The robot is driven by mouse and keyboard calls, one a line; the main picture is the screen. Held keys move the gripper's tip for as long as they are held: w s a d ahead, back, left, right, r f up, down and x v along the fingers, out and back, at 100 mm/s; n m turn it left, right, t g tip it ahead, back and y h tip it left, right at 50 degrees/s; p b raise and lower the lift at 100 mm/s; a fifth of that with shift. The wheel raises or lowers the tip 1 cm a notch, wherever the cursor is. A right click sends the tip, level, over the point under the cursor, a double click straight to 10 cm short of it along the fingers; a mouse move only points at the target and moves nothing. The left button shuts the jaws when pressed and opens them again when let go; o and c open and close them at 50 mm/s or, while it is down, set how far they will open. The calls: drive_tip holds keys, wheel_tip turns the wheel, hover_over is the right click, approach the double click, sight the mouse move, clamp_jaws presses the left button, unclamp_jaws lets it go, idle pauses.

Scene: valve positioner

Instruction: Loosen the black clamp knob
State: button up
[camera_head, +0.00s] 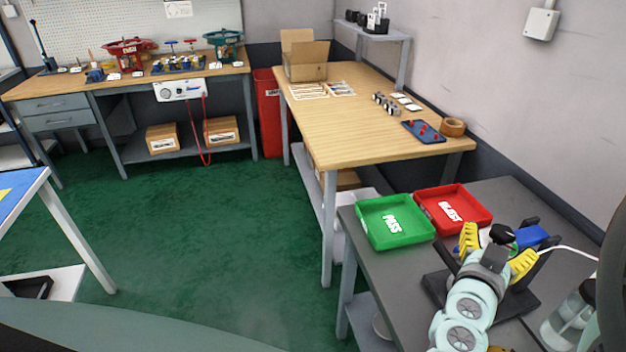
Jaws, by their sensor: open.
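The black clamp knob (502,233) shows at the right of the view, on a fixture above the dark grey bench. A blue part (531,237) lies beside it to the right. My gripper (497,249) is open, with one yellow finger to the left of the knob and the other to its lower right. The knob shows in the gap, just beyond the gripper body. I cannot tell whether the fingers touch it. My gripper and wrist hide much of the fixture and its black base plate (520,300).
A green PASS tray (365,236) and a red tray (485,221) sit on the bench left of the fixture. A white cable (572,249) runs right from the blue part. A clear container (568,322) stands at the lower right. A wooden table (350,140) stands behind.

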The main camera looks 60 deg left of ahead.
sight(504, 231)
drive_tip(key=shift+p+x, duration=0.5)
drive_tip(key=shift+x, duration=1.55)
drive_tip(key=shift+o, duration=0.3)
drive_tip(key=shift+s+f, duration=0.1)
drive_tip(key=c, duration=1.2)
drive_tip(key=shift+d, duration=0.1)
drive_tip(key=shift+c, duration=0.2)
